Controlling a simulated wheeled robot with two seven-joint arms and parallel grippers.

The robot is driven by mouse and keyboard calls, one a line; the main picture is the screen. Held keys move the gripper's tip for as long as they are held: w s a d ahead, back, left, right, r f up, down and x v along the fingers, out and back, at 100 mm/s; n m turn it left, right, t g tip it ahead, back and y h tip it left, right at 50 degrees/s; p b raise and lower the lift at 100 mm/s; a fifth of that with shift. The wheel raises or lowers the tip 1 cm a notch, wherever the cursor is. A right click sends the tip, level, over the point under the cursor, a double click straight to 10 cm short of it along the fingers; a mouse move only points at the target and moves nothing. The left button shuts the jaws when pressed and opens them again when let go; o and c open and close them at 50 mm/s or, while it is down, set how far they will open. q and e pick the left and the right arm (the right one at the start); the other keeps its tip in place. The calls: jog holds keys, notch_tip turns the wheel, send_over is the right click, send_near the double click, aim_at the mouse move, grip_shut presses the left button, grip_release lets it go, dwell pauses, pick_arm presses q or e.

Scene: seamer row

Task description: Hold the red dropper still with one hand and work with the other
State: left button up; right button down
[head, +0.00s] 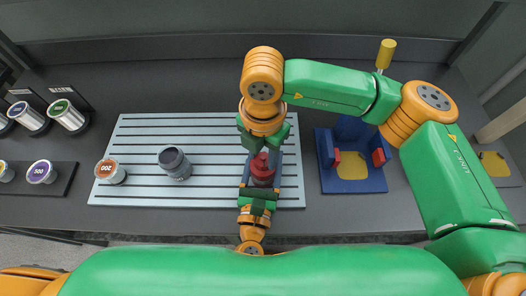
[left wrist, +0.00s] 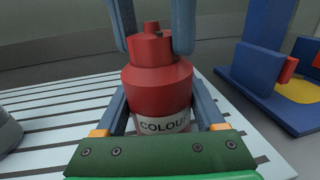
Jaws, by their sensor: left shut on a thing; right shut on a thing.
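The red dropper (head: 263,174) stands upright on the pale slatted board (head: 140,145). In the left wrist view the red dropper (left wrist: 155,88) shows a white label reading "COLOUR" and a stepped red cap (left wrist: 151,48). My left gripper (head: 261,185) comes in from the near side and is shut on the bottle's body, one finger on each side. My right gripper (head: 264,151) reaches down from the far side and is shut on the cap; its fingers (left wrist: 152,40) show at the top of the left wrist view.
A grey open pot (head: 174,163) and an orange-topped tin (head: 110,171) stand on the board to the left. A blue fixture (head: 376,183) with a yellow floor and red blocks is at right. More labelled tins (head: 67,115) are at far left.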

aim_at(263, 159)
jog(key=shift+m, duration=1.1)
jog(key=shift+c, duration=2.1)
grip_release()
jog(key=shift+r, duration=0.1)
notch_tip(263, 159, up, 12)
